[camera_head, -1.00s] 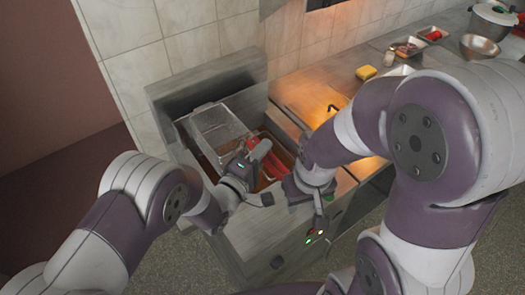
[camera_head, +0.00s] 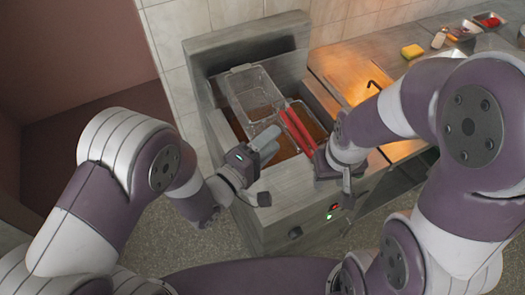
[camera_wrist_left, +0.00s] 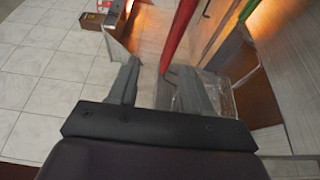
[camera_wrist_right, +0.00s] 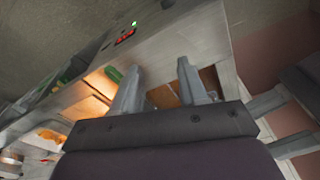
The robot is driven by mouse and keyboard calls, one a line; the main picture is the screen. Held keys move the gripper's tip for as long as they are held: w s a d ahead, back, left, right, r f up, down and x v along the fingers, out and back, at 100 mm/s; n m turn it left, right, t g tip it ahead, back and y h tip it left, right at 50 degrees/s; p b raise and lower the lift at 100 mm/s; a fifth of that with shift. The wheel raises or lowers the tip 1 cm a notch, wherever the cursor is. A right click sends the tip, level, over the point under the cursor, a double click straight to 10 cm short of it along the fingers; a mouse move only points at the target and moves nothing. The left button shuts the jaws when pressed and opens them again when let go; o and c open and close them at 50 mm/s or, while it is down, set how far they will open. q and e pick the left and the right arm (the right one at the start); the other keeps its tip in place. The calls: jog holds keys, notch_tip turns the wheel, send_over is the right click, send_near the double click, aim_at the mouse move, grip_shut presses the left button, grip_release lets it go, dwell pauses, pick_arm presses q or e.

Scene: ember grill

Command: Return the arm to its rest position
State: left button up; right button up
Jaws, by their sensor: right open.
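My left gripper (camera_head: 262,146) is over the near left part of the fryer, left of the red handles (camera_head: 297,130). Its fingers are apart in the left wrist view (camera_wrist_left: 150,85), with a red handle (camera_wrist_left: 178,35) showing beyond them; I see nothing held. My right gripper (camera_head: 328,165) is at the fryer's front right, close to the near end of the red handles and partly hidden by its own wrist. In the right wrist view its fingers (camera_wrist_right: 160,85) are apart and empty. Both arms are bent and reach forward over the fryer.
A wire basket (camera_head: 252,90) sits in the metal fryer (camera_head: 275,205), against the tiled wall. The counter to the right glows orange and carries a yellow sponge (camera_head: 412,51), a shaker (camera_head: 439,39) and a tray of red food (camera_head: 489,20). Open floor lies left of the fryer.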

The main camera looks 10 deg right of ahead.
pick_arm(q)
jog(key=s+a+f+m+g+y, duration=0.4)
jog(key=a+f+m+g+y, duration=0.2)
jog(key=a+f+m+y, duration=0.4)
jog(key=s+a+r+g+y+b, duration=0.1)
jog(key=s+a+r+g, duration=0.1)
jog(key=a, duration=0.5)
jog(key=s+a+r+n+g+y+b, duration=0.1)
jog(key=s+a+r+g+y, duration=0.1)
jog(key=a, duration=0.5)
jog(key=shift+s+a+r+g, duration=0.2)
jog(key=shift+s+r+g, duration=0.2)
jog(key=shift+r, duration=0.2)
